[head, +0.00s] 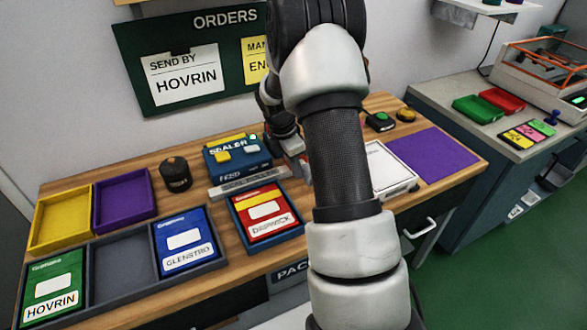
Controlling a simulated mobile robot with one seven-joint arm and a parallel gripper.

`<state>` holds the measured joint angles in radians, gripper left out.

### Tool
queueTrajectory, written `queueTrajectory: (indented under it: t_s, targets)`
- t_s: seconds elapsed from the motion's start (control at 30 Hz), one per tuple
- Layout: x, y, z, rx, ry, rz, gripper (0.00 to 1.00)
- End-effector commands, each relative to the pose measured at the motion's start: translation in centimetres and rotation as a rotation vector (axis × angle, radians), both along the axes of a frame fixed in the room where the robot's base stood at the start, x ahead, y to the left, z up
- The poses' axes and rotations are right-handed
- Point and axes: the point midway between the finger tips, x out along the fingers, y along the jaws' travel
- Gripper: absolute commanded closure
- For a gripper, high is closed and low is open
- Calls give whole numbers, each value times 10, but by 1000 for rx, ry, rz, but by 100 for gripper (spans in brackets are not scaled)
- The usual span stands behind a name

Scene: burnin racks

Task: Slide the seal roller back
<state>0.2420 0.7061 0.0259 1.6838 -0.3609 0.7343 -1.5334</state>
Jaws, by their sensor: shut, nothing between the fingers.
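The blue sealer (237,157) stands at the back of the wooden table, with a yellow top edge, yellow pads and the word FEED on its front. A grey bar (249,183) lies along its front side. I cannot make out which part is the seal roller. My gripper (300,172) is at the right end of the sealer, close to the bar's right end. It is shut and empty. My arm hides part of it and the table behind, and I cannot tell whether it touches the sealer.
Yellow (61,221) and purple (124,199) trays, green HOVRIN (52,287) and blue GLENSTRO (187,243) packets lie left. A purple mat (433,161) lies right.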

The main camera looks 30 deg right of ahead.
Motion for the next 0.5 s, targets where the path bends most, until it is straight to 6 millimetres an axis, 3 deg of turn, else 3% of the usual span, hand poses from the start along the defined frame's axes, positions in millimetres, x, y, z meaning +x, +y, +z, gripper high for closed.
queueTrajectory:
  t_s: [0.03, 0.27, 0.5]
  targets:
    - [0, -9, 1, -11, -5, -6, 100]
    - [1, -6, 3, -13, -5, -5, 100]
    - [5, 34, 10, -6, -4, 0, 100]
